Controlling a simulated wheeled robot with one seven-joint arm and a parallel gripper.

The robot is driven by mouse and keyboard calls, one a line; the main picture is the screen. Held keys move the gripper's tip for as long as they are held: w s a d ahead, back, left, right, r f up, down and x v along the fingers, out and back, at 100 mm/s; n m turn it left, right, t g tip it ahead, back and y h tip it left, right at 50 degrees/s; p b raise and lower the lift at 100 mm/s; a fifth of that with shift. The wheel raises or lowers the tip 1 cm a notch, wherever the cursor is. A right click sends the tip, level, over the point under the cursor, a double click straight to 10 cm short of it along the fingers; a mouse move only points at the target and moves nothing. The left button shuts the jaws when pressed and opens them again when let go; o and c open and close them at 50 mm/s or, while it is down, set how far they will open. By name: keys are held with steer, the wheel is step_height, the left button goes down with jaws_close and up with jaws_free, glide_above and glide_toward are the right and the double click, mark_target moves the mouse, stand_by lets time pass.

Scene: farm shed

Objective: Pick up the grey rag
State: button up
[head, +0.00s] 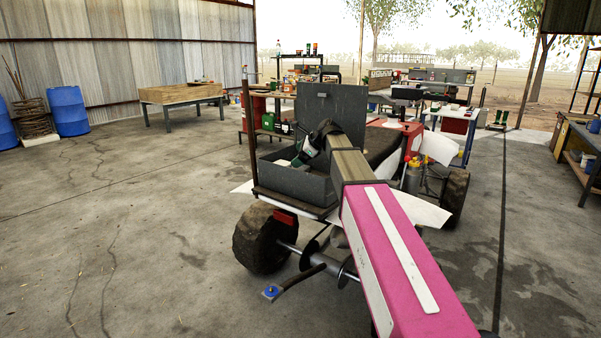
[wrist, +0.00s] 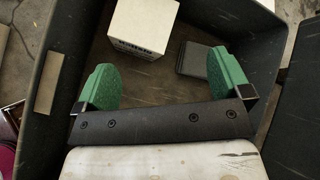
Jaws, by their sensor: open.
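The grey rag (wrist: 204,60) looks like a small dark grey folded square in the wrist view. It lies on the floor of a dark open box (wrist: 50,83), near the right finger and the far wall. My gripper (wrist: 165,75) is open, with its two green fingers wide apart and nothing between them. It is over the box, and the rag is beyond the fingers, towards the right one. In the head view my gripper (head: 304,156) reaches into the box (head: 295,184) on the back of a tractor. The rag cannot be made out there.
A white carton (wrist: 143,27) stands in the box, left of the rag. The box walls surround my gripper, and its raised lid (head: 333,107) stands behind. A tractor wheel (head: 262,238) is below left.

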steer(key=w+n+g+h, duration=0.1)
steer(key=w+n, duration=0.1)
steer(key=w+n+g+h, duration=0.1)
steer(key=w+n+h, duration=0.1)
steer(key=w+n, duration=0.1)
steer(key=w+n+g+h, duration=0.1)
steer(key=w+n, duration=0.1)
steer(key=w, duration=0.1)
steer(key=shift+f+n+h, duration=0.4)
steer(key=w+d+r+n+g+h, duration=0.1)
steer(key=w+n+g+h, duration=0.1)
steer(key=w+n+h, duration=0.15)
steer(key=n, duration=0.1)
glide_above(301, 168)
step_height(301, 168, down, 5)
steer(key=shift+r, duration=0.15)
steer(key=shift+w+a+f, duration=0.1)
steer(key=shift+f, duration=2.75)
steer(key=c, duration=1)
